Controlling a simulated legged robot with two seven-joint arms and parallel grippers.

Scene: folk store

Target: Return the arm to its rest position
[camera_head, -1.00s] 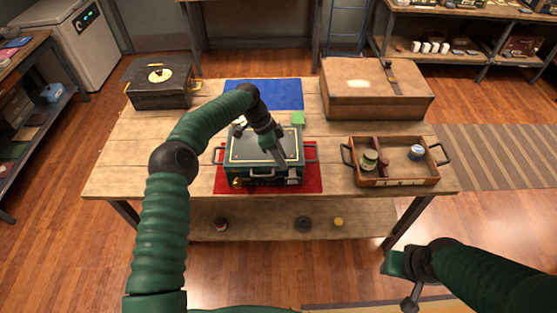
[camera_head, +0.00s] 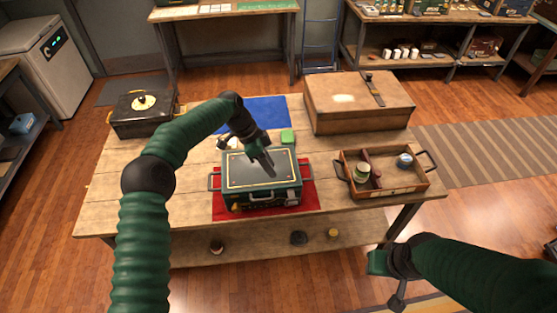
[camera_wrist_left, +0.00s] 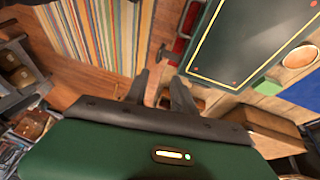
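My left arm reaches in from the left of the head view. Its gripper (camera_head: 268,168) hangs over the dark green case (camera_head: 235,171) with yellow edge lines and side handles. The case is shut and sits on a red mat (camera_head: 309,195). In the left wrist view the two fingers (camera_wrist_left: 161,78) stand apart with nothing between them. The case lid also shows there (camera_wrist_left: 250,45), beyond the fingers. My right gripper (camera_head: 388,275) is at the lower right, in front of the table, and its fingers are not clear.
The wooden table (camera_head: 120,205) also holds a black box (camera_head: 145,122), a blue mat (camera_head: 266,112), a green block (camera_head: 288,136), a large brown case (camera_head: 350,110) and a wooden tray (camera_head: 400,191) with small items. Open floor lies in front of the table.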

